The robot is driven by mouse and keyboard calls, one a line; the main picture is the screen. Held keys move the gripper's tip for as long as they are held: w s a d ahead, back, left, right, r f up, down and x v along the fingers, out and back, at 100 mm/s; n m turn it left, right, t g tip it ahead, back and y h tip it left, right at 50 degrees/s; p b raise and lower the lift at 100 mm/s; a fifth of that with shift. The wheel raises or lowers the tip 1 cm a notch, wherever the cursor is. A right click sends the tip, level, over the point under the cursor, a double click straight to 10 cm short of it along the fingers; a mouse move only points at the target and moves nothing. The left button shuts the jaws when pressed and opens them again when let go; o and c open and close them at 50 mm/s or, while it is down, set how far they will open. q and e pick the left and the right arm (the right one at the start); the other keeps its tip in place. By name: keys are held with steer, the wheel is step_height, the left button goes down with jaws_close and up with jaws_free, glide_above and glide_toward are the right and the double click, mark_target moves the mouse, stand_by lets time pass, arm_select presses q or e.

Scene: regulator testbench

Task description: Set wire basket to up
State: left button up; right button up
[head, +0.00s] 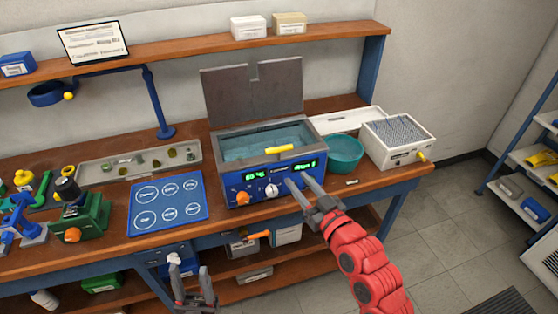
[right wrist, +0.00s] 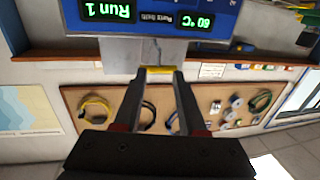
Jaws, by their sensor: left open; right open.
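The blue-fronted bath (head: 265,165) stands on the bench with its grey lid raised behind it and bluish liquid inside. A yellow bar (head: 280,149), seemingly the wire basket's handle, lies near its front rim. The basket's mesh cannot be made out. My right gripper (head: 298,183) is open in front of the bath's panel, below and apart from the yellow bar. In the right wrist view, the panel is upside down and a yellow bar (right wrist: 160,70) shows beyond the fingertips. My left gripper (head: 189,264) is open and empty, low in front of the bench.
The panel has an orange knob (head: 243,198) and lit displays. A teal bowl (head: 345,153) and a white box with a grey top (head: 398,138) stand to the right. A blue mat with circles (head: 167,203) lies left. The shelf (head: 190,47) runs above.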

mark_target(279, 157)
steer(key=p+x, duration=0.3)
steer(key=x, duration=0.6)
steer(key=shift+w+a+r, duration=0.1)
steer(key=shift+w+a, duration=0.35)
steer(key=shift+w, duration=0.3)
steer(key=shift+d, duration=0.1)
jaws_close()
stand_by(0.5)
